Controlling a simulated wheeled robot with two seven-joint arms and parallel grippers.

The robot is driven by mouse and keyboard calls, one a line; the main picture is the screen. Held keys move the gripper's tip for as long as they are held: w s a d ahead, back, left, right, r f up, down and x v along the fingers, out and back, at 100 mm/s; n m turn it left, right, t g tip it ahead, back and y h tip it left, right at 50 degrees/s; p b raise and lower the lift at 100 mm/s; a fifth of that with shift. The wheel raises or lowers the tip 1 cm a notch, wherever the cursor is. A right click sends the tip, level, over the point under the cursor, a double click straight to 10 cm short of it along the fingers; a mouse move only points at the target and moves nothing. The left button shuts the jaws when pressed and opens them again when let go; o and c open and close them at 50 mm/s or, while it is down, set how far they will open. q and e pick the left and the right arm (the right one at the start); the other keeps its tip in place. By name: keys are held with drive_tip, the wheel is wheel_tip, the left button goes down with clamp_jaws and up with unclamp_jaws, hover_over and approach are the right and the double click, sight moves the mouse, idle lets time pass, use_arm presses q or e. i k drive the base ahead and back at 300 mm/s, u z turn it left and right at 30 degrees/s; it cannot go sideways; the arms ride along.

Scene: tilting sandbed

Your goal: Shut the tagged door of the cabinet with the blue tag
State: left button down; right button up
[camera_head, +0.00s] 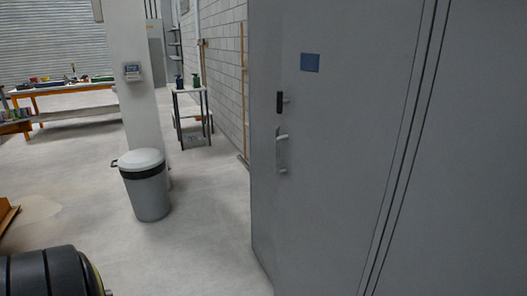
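A tall grey cabinet (460,200) fills the right side of the head view, close to me. A grey door panel (340,170) carries a blue square tag (310,63) near its top. Below the tag are a black latch (280,102) and a light metal handle (282,150). Dark vertical seams run to the right of the door panel. I cannot tell from this view how far the door stands open. Neither of my grippers shows in the view.
A grey bin with a white lid (146,184) stands by a white pillar (136,90). A workbench (70,90) and a small table (192,104) stand farther back. A dark rounded object (48,274) is at bottom left.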

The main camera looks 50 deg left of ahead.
sight(347, 65)
drive_tip(key=u, duration=1)
drive_tip(key=i, duration=0.2)
drive_tip(key=z, duration=0.25)
